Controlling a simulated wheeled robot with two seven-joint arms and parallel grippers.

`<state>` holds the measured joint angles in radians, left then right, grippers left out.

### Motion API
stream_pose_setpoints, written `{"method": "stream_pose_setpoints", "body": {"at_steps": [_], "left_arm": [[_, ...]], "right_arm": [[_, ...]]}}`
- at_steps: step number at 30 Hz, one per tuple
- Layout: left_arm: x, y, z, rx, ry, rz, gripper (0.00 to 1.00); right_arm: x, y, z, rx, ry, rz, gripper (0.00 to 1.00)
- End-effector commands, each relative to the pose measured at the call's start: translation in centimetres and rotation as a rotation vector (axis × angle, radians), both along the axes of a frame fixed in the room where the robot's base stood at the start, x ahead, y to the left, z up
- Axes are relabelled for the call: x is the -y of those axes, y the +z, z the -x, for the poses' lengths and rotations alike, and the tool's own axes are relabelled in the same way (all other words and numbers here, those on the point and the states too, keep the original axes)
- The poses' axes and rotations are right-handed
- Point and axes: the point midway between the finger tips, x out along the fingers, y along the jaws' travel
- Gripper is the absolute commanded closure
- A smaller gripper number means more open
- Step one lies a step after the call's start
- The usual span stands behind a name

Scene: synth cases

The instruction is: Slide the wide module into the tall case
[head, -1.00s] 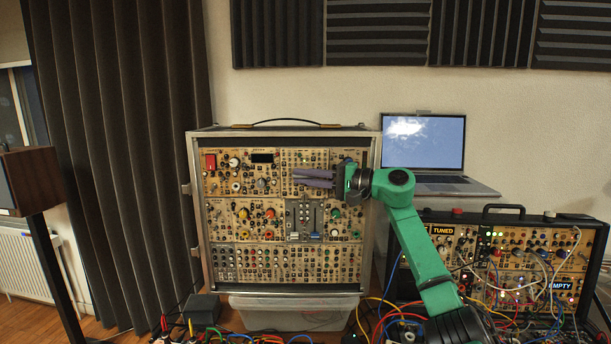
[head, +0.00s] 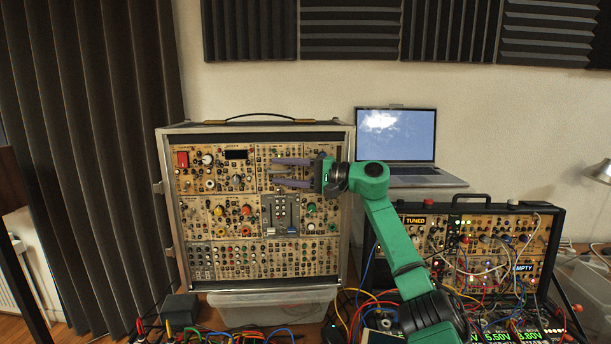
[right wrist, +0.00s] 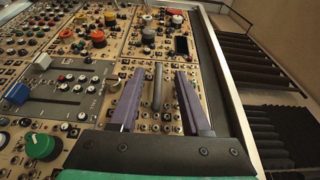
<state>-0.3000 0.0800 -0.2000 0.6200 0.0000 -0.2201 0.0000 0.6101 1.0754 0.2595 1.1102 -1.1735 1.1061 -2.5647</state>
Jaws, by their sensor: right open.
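The tall case (head: 348,215) stands upright in the middle of the head view, its front filled with rows of tan modules. I cannot tell for certain which one is the wide module. My right gripper (head: 275,172) is open in front of the case's upper right part, fingers pointing left. In the right wrist view, a grey bar (right wrist: 158,88) stands between the two purple fingers of the right gripper (right wrist: 154,76), with gaps on both sides. Contact between fingers and panels is unclear. My left gripper is not in view.
A grey slider module (head: 281,214) sits below my gripper. A laptop (head: 395,140) and a smaller cabled case (head: 470,250) stand to the right. Loose cables (head: 240,333) lie in front. A clear plastic bin (head: 270,306) sits under the tall case.

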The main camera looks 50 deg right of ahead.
Motion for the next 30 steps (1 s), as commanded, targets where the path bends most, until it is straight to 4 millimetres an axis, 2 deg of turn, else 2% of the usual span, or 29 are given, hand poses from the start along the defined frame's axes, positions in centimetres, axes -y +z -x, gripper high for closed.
{"method": "stream_pose_setpoints", "body": {"at_steps": [5,10,16,21,30], "left_arm": [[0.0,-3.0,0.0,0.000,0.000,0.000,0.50],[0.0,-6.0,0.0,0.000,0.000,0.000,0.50],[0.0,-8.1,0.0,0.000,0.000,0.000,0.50],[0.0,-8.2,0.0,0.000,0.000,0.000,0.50],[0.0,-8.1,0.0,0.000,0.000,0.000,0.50]], "right_arm": [[1.4,-0.9,3.0,-0.001,-0.003,0.004,0.53],[3.2,-1.1,7.1,0.001,-0.003,0.005,0.53],[5.1,-0.5,11.3,0.002,-0.002,0.002,0.53],[5.6,-0.1,12.5,0.002,0.000,0.001,0.53],[5.6,0.0,12.5,0.002,0.000,0.000,0.53]]}}
